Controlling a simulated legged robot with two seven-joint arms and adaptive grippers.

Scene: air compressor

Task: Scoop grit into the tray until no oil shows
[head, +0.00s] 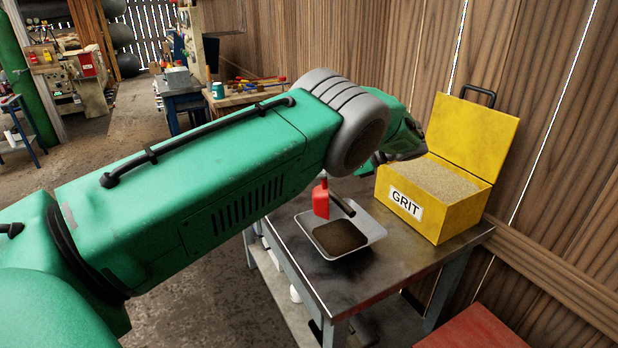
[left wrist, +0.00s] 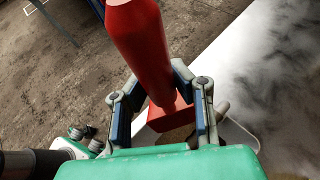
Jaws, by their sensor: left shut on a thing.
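The shallow pale tray (head: 377,232) sits on the metal table. A dark brown patch covers much of its floor; I cannot tell how much is oil and how much grit. The red scoop (head: 321,203) shows over the tray's back left part, partly hidden by my arm. In the left wrist view, my left gripper (left wrist: 163,98) is shut on the red scoop (left wrist: 140,42), whose head is over the tray (left wrist: 242,135). Whether the scoop carries grit is not visible. The open yellow grit box (head: 452,215), full of tan grit, stands right of the tray. My right gripper is not in view.
A dark rod (head: 342,203) juts over the tray's back edge. The metal table (head: 400,267) is stained dark and its front is clear. A wooden wall (head: 560,130) closes the right side. A red surface (head: 472,328) is at the lower right.

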